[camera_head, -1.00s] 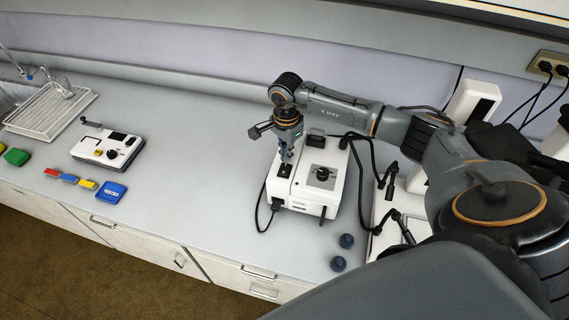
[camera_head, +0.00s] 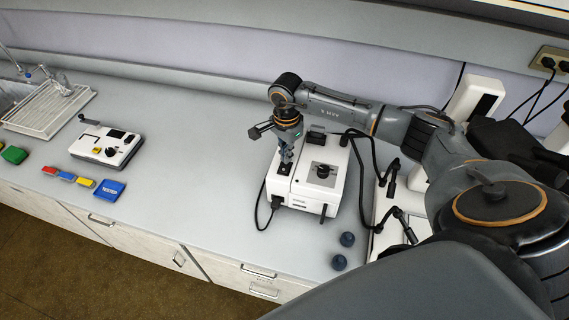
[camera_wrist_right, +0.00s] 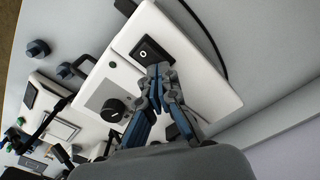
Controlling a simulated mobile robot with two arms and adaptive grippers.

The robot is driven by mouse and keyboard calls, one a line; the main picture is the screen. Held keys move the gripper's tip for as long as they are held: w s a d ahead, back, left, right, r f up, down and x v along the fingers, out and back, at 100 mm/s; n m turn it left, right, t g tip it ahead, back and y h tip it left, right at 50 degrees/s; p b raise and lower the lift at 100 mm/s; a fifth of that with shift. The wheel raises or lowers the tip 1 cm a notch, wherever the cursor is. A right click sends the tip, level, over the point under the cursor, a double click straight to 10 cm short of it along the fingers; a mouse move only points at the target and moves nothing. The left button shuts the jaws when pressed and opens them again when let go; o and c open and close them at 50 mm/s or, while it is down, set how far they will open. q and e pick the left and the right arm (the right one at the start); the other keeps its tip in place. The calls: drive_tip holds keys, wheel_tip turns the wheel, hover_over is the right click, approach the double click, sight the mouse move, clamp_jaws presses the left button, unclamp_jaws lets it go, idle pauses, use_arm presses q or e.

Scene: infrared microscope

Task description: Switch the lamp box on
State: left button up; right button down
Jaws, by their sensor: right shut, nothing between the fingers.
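The lamp box (camera_head: 300,203) is a white box with a black knob on its top, standing on the bench in the middle of the head view. It also fills the middle of the right wrist view (camera_wrist_right: 206,92). Its black rocker switch (camera_wrist_right: 150,53) lies in a dark plate on the top face; the head view shows it small (camera_head: 284,169). My right gripper (camera_head: 286,158) points down at the switch. In the right wrist view its fingertips (camera_wrist_right: 158,70) are together at the near edge of the switch, empty; whether they touch it is unclear. My left gripper is not visible.
Black cables (camera_head: 366,165) run just right of the box, and two dark round knobs (camera_head: 343,250) lie in front of it. A smaller white device (camera_head: 106,147), coloured blocks (camera_head: 70,178) and a rack (camera_head: 48,110) stand at the left. The bench between is clear.

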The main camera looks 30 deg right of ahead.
drive_tip(key=shift+f+b, duration=0.4)
drive_tip(key=shift+f, duration=0.1)
drive_tip(key=shift+r, duration=0.2)
drive_tip(key=shift+r+p, duration=1.85)
drive_tip(key=shift+r, duration=1.55)
